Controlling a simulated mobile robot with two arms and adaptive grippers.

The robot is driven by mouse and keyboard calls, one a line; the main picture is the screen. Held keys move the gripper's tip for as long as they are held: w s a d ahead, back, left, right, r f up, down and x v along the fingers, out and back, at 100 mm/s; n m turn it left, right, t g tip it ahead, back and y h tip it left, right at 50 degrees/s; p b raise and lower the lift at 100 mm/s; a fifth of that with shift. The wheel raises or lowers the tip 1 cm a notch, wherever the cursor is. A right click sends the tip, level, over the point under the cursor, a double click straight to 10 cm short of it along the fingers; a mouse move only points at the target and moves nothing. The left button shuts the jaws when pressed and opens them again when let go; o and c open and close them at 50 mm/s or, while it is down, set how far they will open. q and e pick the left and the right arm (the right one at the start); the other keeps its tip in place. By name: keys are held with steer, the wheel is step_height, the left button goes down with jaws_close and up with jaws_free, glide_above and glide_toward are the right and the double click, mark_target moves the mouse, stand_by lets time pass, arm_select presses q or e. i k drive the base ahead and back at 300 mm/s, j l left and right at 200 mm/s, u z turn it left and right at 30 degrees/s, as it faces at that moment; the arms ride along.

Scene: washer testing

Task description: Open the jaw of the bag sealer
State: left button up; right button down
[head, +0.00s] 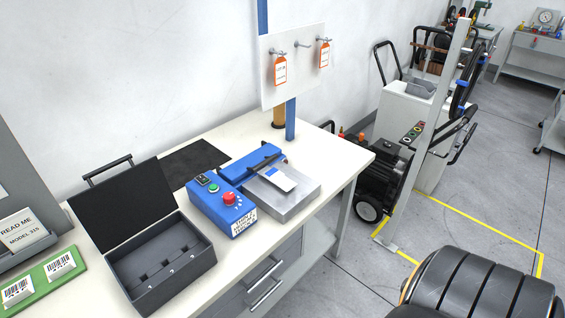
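The bag sealer stands on the white workbench in the middle of the head view. It has a long blue upper jaw (248,163) and a grey metal base plate (296,200) in front of it. The jaw lies low along the back of the plate; any gap under it is too small to tell. A white and blue pouch (274,177) lies on the plate, close to the jaw. A blue control box (221,206) with a red mushroom button (229,198) and a green button (213,189) sits at the sealer's left.
An open black case (165,265) stands left of the control box, with a green tray (45,272) beyond it. A dark mat (195,163) lies behind. A blue post (290,120) holds a tag board (293,62). The bench's right end (345,160) is bare.

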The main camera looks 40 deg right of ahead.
mark_target(252, 162)
steer(key=z, duration=0.65)
steer(key=i, duration=0.05)
